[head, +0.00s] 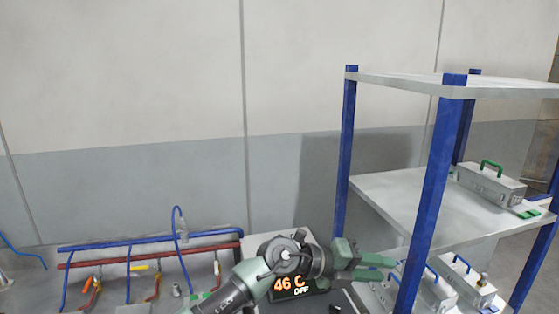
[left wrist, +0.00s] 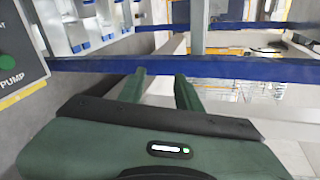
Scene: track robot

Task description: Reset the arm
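My left arm comes up from the bottom of the head view. Its green gripper (head: 384,267) points right, toward the lower part of the blue-posted shelf rack (head: 430,200). In the left wrist view the two fingers of the left gripper (left wrist: 160,76) stand apart with nothing between them. A blue bar (left wrist: 240,67) of the rack crosses just beyond the fingertips; I cannot tell whether they touch it. My right gripper is not in view.
A display (head: 290,284) reading 46 C is partly hidden behind my arm. A grey toolbox (head: 490,184) with a green handle sits on the middle shelf. Blue and red pipes (head: 150,245) run along the wall at left. A PUMP panel (left wrist: 15,60) is close at left.

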